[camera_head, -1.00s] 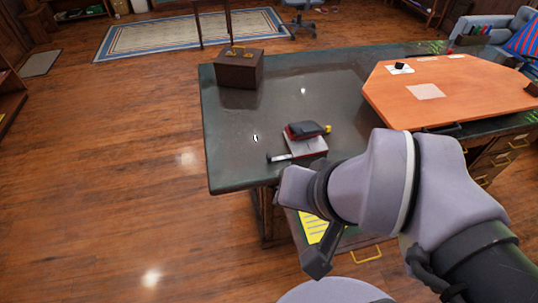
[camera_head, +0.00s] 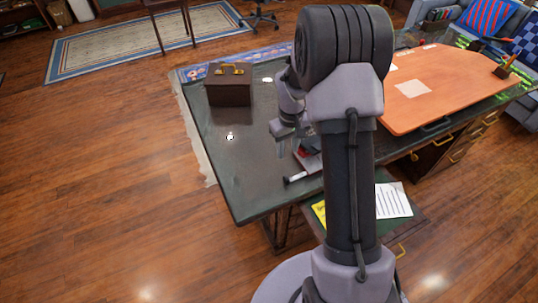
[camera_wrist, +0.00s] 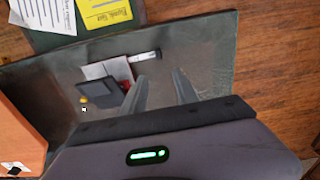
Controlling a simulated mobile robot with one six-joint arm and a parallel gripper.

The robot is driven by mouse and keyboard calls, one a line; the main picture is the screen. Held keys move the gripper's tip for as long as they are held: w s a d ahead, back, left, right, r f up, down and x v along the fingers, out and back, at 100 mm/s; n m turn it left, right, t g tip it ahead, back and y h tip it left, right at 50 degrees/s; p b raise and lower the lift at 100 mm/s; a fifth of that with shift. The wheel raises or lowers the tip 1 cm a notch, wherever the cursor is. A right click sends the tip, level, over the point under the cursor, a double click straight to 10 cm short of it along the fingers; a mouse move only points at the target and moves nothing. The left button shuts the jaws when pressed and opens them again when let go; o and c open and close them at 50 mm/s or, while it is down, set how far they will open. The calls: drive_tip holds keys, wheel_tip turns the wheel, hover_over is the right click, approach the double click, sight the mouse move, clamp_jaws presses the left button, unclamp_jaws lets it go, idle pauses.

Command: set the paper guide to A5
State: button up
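A hole punch, with a black and red top on a light base, lies on the dark desk. In the head view its red and grey part (camera_head: 308,158) is partly hidden by my arm, and the paper guide (camera_head: 299,178) sticks out from it to the lower left. In the wrist view the punch (camera_wrist: 97,90) lies left of my fingers, and the guide (camera_wrist: 143,57) ends in a pale bar above them. The A5 mark cannot be read. My gripper (camera_wrist: 161,85) is open and empty, above the desk beside the punch; the head view shows it too (camera_head: 283,146).
The desk (camera_head: 235,175) has free room left of the punch. A brown box (camera_head: 228,88) with a yellow handle stands at its back left. An orange board (camera_head: 430,85) covers the right side. A yellow note (camera_wrist: 108,12) and white papers (camera_head: 393,200) lie below the desk's near edge.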

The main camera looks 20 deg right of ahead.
sight(287, 177)
drive_tip(key=f+b, duration=0.1)
drive_tip(key=f, duration=0.4)
drive_tip(key=f+b, duration=0.2)
drive_tip(key=f, duration=0.4)
drive_tip(key=f+b, duration=0.1)
drive_tip(key=f, duration=0.4)
drive_tip(key=shift+s+d+f, duration=0.2)
drive_tip(key=shift+s+f, duration=0.1)
drive_tip(key=shift+f, duration=0.05)
clamp_jaws()
idle(0.3)
